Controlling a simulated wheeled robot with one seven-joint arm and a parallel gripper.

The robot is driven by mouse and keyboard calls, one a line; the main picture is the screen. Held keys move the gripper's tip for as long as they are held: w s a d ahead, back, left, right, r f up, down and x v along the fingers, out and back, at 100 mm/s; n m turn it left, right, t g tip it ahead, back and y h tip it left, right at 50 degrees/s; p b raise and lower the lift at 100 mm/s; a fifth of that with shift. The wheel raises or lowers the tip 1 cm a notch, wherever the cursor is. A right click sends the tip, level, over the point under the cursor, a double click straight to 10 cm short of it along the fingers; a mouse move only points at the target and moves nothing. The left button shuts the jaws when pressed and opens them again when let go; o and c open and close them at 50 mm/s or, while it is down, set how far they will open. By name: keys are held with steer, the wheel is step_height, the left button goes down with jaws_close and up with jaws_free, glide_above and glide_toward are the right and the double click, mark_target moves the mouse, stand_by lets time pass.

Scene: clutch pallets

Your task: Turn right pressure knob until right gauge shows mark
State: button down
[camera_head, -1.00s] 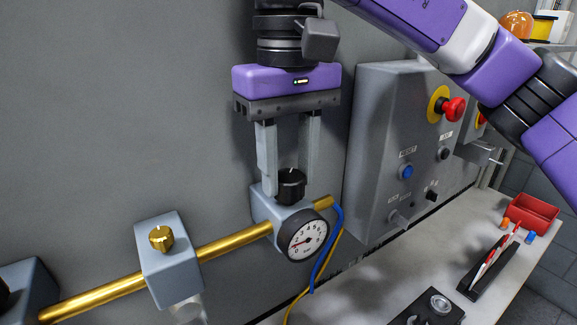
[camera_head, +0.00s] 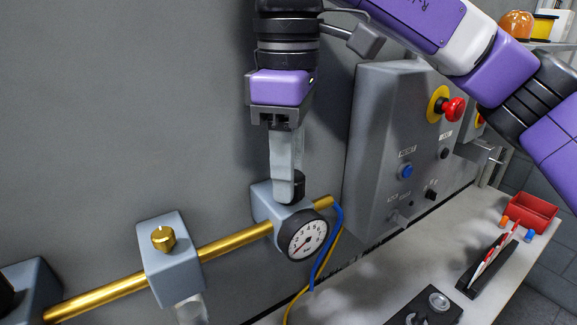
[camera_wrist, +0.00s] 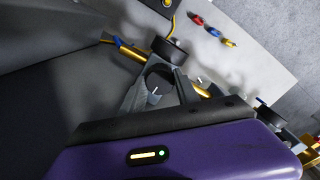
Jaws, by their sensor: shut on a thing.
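The right pressure knob (camera_head: 298,184) is black and sits on top of a grey valve block (camera_head: 266,203). It also shows from above in the wrist view (camera_wrist: 158,82), with a white line on its top. My gripper (camera_head: 287,190) points down and is shut on the knob, its near finger hiding part of it in the head view. The right gauge (camera_head: 304,236) is round with a white face and black rim, on the block's front. Its reddish needle points to the lower left, at the low numbers. I cannot make out the target mark.
A brass pipe (camera_head: 225,244) runs left to another block with a brass knob (camera_head: 163,238). A grey control box (camera_head: 375,150) with an emergency stop button (camera_head: 453,110) stands close on the right. A blue hose (camera_head: 328,255) hangs beside the gauge. A workbench with a red bin (camera_head: 530,212) lies below right.

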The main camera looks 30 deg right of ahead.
steer(key=shift+r+n, duration=0.1)
steer(key=shift+n, duration=0.3)
steer(key=c, duration=0.9)
jaws_free()
steer(key=shift+r, duration=0.1)
step_height(320, 180, up, 8)
steer(key=shift+f, duration=0.25)
